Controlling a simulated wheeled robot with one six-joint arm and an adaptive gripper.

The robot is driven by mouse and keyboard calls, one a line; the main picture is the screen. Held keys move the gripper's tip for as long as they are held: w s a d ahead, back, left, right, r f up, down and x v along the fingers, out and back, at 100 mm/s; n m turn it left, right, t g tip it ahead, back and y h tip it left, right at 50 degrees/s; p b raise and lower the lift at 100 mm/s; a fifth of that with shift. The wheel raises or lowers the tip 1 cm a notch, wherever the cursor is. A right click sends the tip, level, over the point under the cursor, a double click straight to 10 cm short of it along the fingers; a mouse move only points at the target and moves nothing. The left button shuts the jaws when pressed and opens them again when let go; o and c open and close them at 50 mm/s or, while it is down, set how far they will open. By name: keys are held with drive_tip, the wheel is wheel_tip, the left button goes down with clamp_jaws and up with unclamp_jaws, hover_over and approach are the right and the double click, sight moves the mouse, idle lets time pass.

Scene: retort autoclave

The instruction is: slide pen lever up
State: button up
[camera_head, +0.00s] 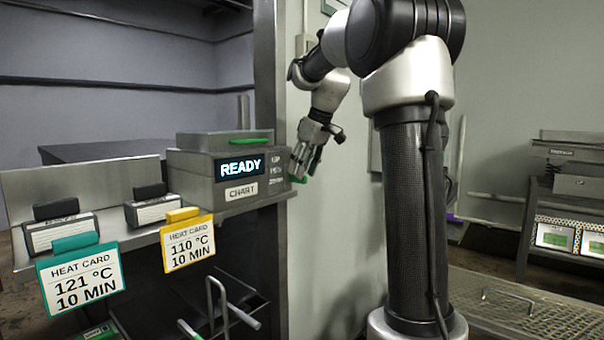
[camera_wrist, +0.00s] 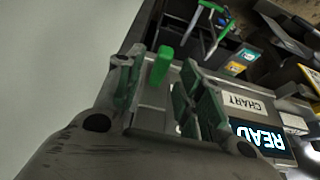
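The chart recorder (camera_head: 205,172) is a grey box with a lit READY display and a CHART label. In the wrist view a green lever (camera_wrist: 160,66), which looks like the pen lever, stands out from the recorder's side. My gripper (camera_head: 306,168) is at the recorder's right end in the head view. In the wrist view its green-padded fingers are open, one on each side of the lever, with gaps visible. I cannot tell whether either finger touches it. In the head view the lever is mostly hidden by the fingers.
A teal heat card (camera_head: 80,280) and a yellow heat card (camera_head: 188,246) hang from the shelf's front edge left of the recorder. A pale wall panel (camera_head: 335,255) stands close behind my gripper.

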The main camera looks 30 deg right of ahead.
drive_tip(key=shift+x, duration=1.1)
clamp_jaws()
drive_tip(key=shift+r, duration=3.1)
drive_tip(key=shift+c, duration=0.7)
unclamp_jaws()
drive_tip(key=shift+o, duration=0.7)
drive_tip(key=v, duration=1.2)
